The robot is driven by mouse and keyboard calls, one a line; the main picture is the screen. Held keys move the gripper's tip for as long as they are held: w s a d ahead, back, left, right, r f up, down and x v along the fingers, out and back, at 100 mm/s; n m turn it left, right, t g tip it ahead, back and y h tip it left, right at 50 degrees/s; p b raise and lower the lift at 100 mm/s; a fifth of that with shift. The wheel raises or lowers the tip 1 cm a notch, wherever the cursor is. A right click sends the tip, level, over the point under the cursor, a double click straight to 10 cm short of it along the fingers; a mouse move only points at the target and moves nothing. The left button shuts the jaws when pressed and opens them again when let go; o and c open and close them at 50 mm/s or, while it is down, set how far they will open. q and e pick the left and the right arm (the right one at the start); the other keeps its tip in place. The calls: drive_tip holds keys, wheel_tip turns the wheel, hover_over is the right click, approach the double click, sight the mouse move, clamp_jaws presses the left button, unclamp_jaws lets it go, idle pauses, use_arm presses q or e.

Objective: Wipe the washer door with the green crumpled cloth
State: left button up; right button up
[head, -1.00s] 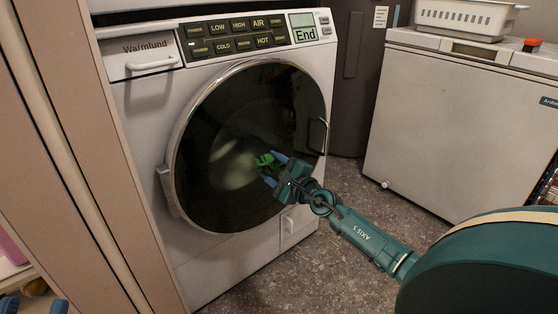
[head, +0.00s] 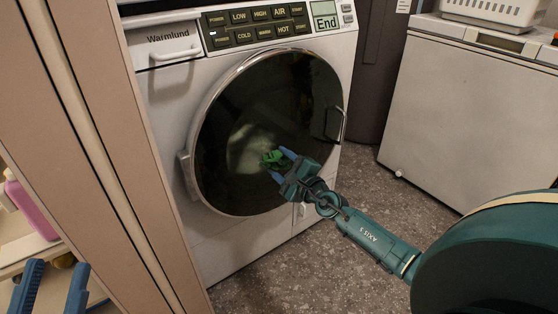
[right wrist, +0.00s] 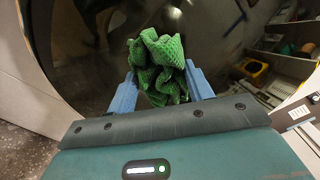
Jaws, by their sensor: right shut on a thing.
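The washer door (head: 238,110) is a round dark glass in a silver rim, closed, with a handle on its right side. A pale smudge shows on the glass left of the cloth. My right gripper (head: 281,166) is shut on the green crumpled cloth (head: 270,158) in front of the lower middle of the door. In the right wrist view the cloth (right wrist: 160,66) bulges between the blue fingers, against the dark glass. I cannot tell whether it touches the glass. My left gripper (head: 50,287) shows at the bottom left, fingers apart and empty, away from the washer.
A beige panel (head: 95,150) stands between the left gripper and the washer. A shelf at far left holds a pink bottle (head: 32,207). A white chest freezer (head: 470,110) with a white basket (head: 492,12) stands right. Speckled floor is clear between.

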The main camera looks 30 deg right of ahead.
drive_tip(key=s, duration=0.4)
drive_tip(key=shift+s+d+p, duration=0.2)
drive_tip(key=shift+p, duration=0.15)
drive_tip(key=shift+s, duration=0.3)
drive_tip(key=s, duration=0.3)
drive_tip(key=shift+d, duration=0.15)
idle(0.3)
